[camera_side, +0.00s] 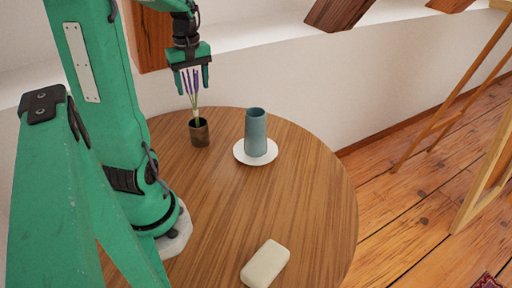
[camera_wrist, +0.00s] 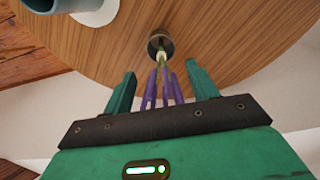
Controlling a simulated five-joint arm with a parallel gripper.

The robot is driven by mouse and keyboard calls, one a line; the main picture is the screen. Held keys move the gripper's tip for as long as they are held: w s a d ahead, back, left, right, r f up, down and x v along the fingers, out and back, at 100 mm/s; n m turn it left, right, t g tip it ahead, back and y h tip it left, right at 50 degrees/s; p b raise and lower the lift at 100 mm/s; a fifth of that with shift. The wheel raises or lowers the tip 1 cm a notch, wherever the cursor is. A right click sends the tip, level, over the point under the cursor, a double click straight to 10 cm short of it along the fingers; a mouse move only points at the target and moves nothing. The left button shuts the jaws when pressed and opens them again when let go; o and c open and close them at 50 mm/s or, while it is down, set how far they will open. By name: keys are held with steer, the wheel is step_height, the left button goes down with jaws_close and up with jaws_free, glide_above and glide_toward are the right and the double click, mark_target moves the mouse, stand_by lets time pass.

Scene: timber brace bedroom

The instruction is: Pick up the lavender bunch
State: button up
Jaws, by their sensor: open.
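In the wrist view, the lavender (camera_wrist: 161,84) runs between the two spread fingers of my gripper (camera_wrist: 159,82), apart from both. The pot (camera_wrist: 160,44) lies beyond the fingertips there.
A blue-grey vase (camera_side: 256,132) stands on a white saucer (camera_side: 241,156) to the right of the pot. A cream block (camera_side: 265,264) lies near the table's front edge. The white wall (camera_side: 300,85) is close behind the table. The table's middle is clear.

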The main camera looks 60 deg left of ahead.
mark_target(195, 98)
steer(key=shift+f, duration=1.55)
steer(key=shift+c, duration=0.2)
steer(key=c, duration=1.1)
steer(key=shift+r, duration=0.1)
